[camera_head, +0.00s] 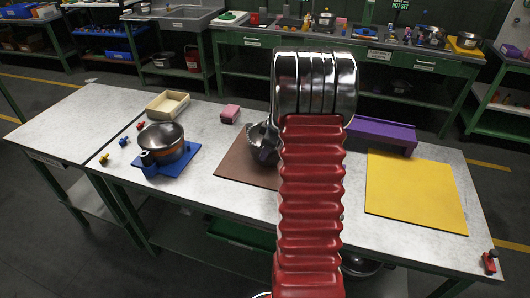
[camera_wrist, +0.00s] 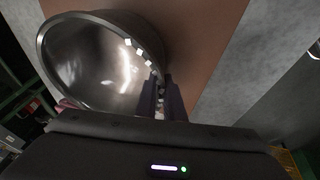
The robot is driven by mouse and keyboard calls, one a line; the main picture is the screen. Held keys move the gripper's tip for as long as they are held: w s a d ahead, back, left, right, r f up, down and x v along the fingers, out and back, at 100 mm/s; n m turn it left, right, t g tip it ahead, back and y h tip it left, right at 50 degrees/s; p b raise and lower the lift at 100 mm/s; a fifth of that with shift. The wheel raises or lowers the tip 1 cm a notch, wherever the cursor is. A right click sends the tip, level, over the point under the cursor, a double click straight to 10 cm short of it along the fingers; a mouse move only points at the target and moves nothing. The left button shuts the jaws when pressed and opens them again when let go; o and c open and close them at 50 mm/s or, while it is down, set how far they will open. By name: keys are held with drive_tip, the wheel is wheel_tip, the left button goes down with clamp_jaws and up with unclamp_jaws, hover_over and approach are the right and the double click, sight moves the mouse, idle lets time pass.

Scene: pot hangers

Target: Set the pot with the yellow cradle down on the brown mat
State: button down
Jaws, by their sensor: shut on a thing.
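A shiny metal pot (camera_wrist: 95,65) fills the left of the wrist view, its open mouth facing the camera. My gripper (camera_wrist: 161,92) is shut on the pot at its right side; the fingers hide the exact grip point. The brown mat (camera_wrist: 208,40) shows behind the pot. In the head view the pot (camera_head: 262,143) shows partly beside my arm, over the brown mat (camera_head: 234,168). My arm hides much of both, and my gripper is hidden there too. I cannot tell whether the pot touches the mat. I see no yellow cradle.
Another pot (camera_head: 162,142) with a blue cradle stands on a blue mat (camera_head: 184,160) at the left. A wooden tray (camera_head: 168,105) and a pink block (camera_head: 230,114) lie behind. A purple stand (camera_head: 382,135) and an empty yellow mat (camera_head: 415,192) are at the right.

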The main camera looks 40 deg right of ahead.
drive_tip(key=c, duration=1.8)
unclamp_jaws()
drive_tip(key=shift+f, duration=0.1)
drive_tip(key=v, duration=1.3)
drive_tip(key=shift+r, duration=0.4)
drive_tip(key=shift+s, duration=0.15)
wheel_tip(320, 180, up, 10)
